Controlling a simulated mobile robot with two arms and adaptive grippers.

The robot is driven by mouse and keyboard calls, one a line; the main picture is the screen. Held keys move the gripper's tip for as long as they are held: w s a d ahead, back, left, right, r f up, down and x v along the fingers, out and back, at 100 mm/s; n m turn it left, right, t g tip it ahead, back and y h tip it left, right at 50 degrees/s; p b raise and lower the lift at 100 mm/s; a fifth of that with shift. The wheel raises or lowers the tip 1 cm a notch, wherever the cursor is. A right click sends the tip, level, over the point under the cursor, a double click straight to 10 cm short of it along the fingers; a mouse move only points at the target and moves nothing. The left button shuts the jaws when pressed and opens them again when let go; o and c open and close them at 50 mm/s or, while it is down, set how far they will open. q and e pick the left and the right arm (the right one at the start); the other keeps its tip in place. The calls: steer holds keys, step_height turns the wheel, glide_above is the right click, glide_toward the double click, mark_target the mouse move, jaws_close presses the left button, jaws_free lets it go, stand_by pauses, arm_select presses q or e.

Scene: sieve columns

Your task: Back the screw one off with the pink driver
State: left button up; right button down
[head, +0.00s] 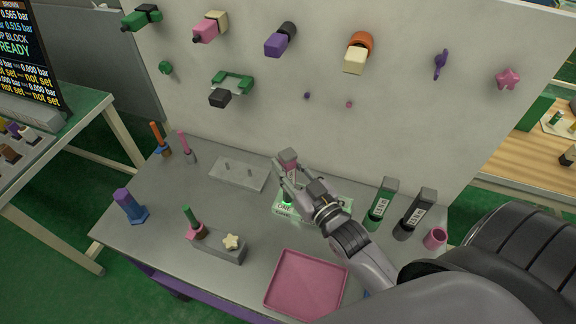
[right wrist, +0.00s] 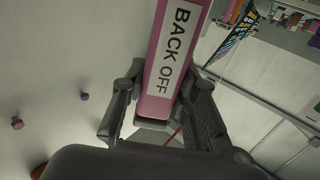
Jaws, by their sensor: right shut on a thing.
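My right gripper (head: 290,178) is shut on the pink driver (head: 289,160), just above the back middle of the grey workbench. In the right wrist view the driver (right wrist: 170,60) has a white label reading "BACK OFF", and the gripper fingers (right wrist: 163,112) close on both its sides. Below the gripper is a pale plate (head: 340,212) with a sign that seems to read "ONE" (head: 283,206) and a green part (head: 287,197). The hand covers much of this plate. The driver's lower end and any screw under it are hidden. My left gripper is not in view.
A green driver (head: 380,205) and a dark driver (head: 415,215) stand at the right, beside an open pink holder (head: 435,238). A pink tray (head: 305,285) lies in front. A grey plate with pegs (head: 238,175) lies left of the hand. A panel with hung tools rises behind.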

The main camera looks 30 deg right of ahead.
mark_target(288, 153)
steer(key=shift+f, duration=0.25)
steer(key=shift+p, duration=0.4)
stand_by(0.3)
steer(key=shift+r+p, duration=0.35)
steer(key=shift+p, duration=0.3)
stand_by(0.8)
steer(key=shift+r, duration=0.1)
step_height(288, 153, up, 6)
steer(key=p, duration=0.5)
steer(key=shift+f, duration=0.25)
